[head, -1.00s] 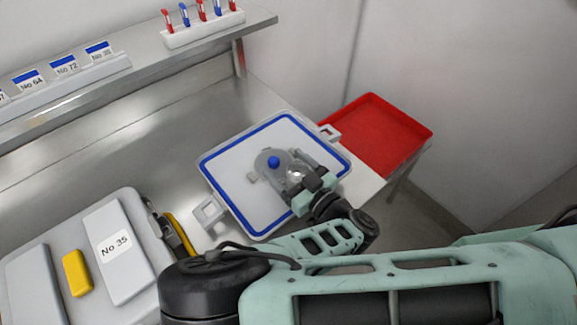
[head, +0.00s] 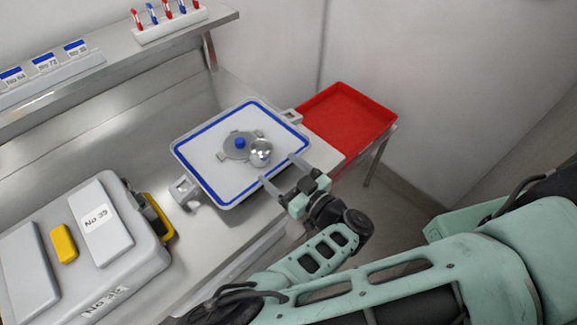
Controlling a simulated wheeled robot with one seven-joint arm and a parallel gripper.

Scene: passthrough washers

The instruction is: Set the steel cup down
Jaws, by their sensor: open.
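The steel cup (head: 261,153) is a small shiny round piece. It rests on the white tray with a blue border (head: 212,189), beside a grey flat piece with a blue knob (head: 240,144). I cannot tell whether the cup touches or overlaps the grey piece. My gripper (head: 277,168) is open and empty. Its two fingers point toward the cup from the tray's near right edge, with a gap between them and the cup.
A red tray (head: 348,115) stands to the right. A grey case (head: 140,235) with a yellow block (head: 64,243) on it is at the left. A shelf (head: 100,80) carries labelled blocks and a rack of red and blue items (head: 170,22).

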